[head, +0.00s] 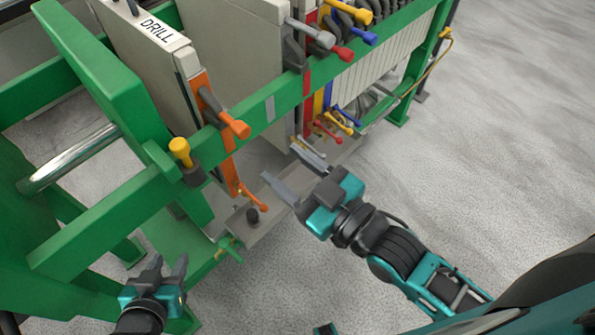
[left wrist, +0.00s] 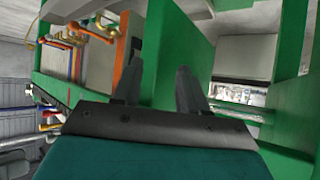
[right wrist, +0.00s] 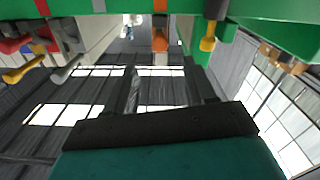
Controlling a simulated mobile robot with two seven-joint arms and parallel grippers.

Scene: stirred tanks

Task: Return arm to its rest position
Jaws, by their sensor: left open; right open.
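My right gripper (head: 292,172) is open and empty in the head view, at the front of the green frame near its lower ledge. Its arm comes in from the lower right. My left gripper (head: 166,268) is open and empty at the lower left, in front of the frame's green base. In the left wrist view my left fingers (left wrist: 158,85) point up, apart, with nothing between them. In the right wrist view the fingers (right wrist: 168,92) are dark and hard to make out against the background.
The green frame (head: 108,228) carries a panel labelled DRILL (head: 157,30), an orange-handled lever (head: 234,125), a yellow-handled lever (head: 180,152) and several coloured levers at the upper right. A small black knob (head: 252,215) sits on the ledge. The floor (head: 470,170) at right is clear.

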